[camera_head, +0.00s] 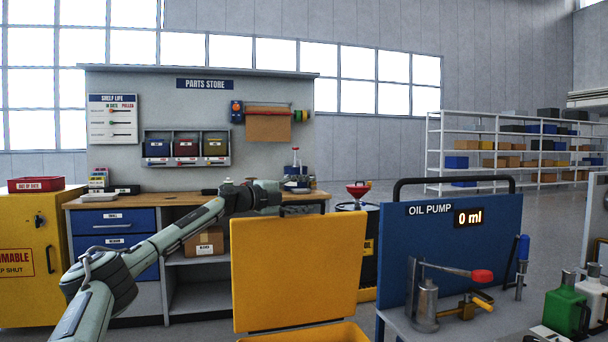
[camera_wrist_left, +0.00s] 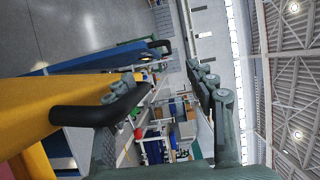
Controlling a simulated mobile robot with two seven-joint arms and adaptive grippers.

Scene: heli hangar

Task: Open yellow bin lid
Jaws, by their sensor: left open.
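The yellow bin's lid (camera_head: 298,268) stands upright in the head view, hinged up from the bin, whose yellow rim (camera_head: 312,333) shows at the bottom edge. My left gripper (camera_head: 267,196) is behind the lid's top edge, its arm coming in from the left. In the left wrist view my left gripper (camera_wrist_left: 165,88) is open, with its fingers apart. The yellow lid (camera_wrist_left: 50,105) fills the left there, with a black handle-like bar (camera_wrist_left: 90,112) beside the nearer finger. I cannot tell whether they touch. My right gripper is not in view.
A blue oil pump panel (camera_head: 450,245) stands right of the lid, with a pump and bottles on a grey top. Behind are a workbench (camera_head: 190,199), a black drum (camera_head: 362,215) and a yellow cabinet (camera_head: 28,265). Open floor (camera_head: 400,185) lies toward the back shelves.

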